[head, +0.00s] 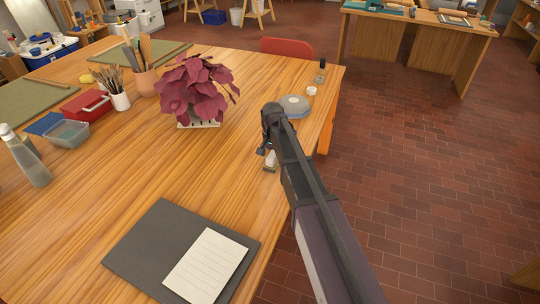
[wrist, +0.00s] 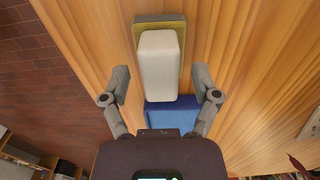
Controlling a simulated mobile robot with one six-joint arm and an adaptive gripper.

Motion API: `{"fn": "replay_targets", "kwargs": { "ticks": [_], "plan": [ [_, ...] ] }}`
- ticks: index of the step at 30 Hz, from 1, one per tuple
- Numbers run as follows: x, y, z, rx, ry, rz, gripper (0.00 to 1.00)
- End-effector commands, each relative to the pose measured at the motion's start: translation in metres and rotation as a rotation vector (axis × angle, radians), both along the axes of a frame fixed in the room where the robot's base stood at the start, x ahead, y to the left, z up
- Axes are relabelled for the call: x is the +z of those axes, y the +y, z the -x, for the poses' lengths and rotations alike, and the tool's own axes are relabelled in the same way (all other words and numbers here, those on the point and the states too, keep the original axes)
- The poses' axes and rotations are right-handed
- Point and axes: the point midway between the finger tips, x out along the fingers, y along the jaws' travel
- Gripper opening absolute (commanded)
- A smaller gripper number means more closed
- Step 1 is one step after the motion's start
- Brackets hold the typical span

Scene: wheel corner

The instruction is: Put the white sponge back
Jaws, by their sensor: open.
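The white sponge (wrist: 161,62) is a pale rounded block in the wrist view. My gripper (wrist: 161,82) is open, with one finger on each side of the sponge's near half and visible gaps between. In the head view my gripper (head: 267,148) is low over the table's right side. A small pale and olive piece (head: 270,162) shows just below it, mostly hidden by my arm.
The wooden table (head: 150,165) has its right edge close to my arm. A potted purple plant (head: 195,90) stands left. A dark folder (head: 150,245) lies nearer.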

Motion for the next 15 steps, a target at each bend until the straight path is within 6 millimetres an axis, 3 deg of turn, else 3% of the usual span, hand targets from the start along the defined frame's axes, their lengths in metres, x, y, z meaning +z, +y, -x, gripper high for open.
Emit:
{"fn": "replay_targets", "kwargs": {
  "ticks": [15],
  "plan": [
    [0.045,-0.003,0.001,0.000,0.000,0.000,0.79]
  ]
}}
